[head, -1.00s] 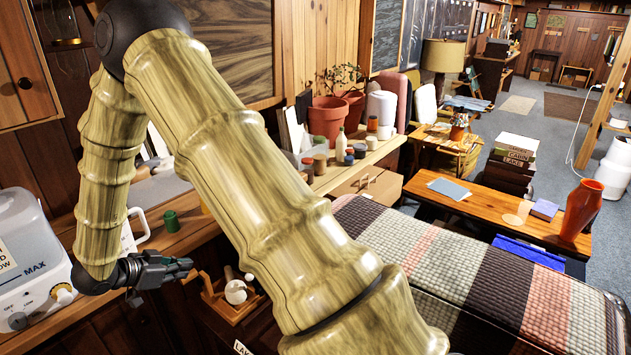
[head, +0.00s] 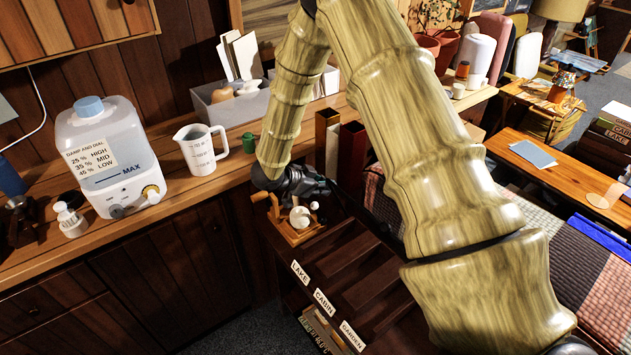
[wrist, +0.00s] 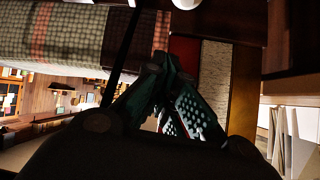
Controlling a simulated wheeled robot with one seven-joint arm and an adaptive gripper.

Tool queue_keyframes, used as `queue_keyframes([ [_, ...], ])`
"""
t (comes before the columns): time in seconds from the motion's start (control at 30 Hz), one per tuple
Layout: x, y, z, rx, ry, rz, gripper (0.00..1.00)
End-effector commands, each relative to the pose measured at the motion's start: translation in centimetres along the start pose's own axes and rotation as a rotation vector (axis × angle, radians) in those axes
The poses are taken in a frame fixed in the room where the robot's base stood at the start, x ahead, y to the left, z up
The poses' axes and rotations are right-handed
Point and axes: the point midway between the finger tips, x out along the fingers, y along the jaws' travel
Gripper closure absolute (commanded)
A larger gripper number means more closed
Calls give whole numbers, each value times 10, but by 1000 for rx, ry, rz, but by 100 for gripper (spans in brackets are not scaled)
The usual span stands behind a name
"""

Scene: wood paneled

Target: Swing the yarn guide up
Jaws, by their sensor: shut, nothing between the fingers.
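A small wooden yarn winder (head: 291,230) with a cream ball on it stands at the corner just right of the long counter in the head view. A small white knob shows beside the ball. I cannot make out the yarn guide clearly from the winder's other parts. My gripper (head: 318,187) is right above and behind the winder, very close to it; contact cannot be told. In the wrist view my gripper (wrist: 160,62) is shut and empty, its fingers meeting near the middle. A thin dark rod (wrist: 122,55) runs beside the fingers there.
A white measuring jug (head: 200,150), a green spool (head: 249,143) and a humidifier (head: 110,160) stand on the counter at left. Dark slotted shelving (head: 365,285) with name labels lies in front of the winder. A quilted bench (head: 590,275) is at right.

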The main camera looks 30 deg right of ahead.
Motion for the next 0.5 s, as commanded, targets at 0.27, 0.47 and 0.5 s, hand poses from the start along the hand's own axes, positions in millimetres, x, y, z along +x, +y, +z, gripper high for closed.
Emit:
queue_keyframes([
  [0.27, 10, 0, 17, -1, 1, 0, 100],
  [0.47, 5, 0, 32, 1, 1, 0, 100],
  [0.5, 4, 0, 34, 0, 1, 0, 100],
])
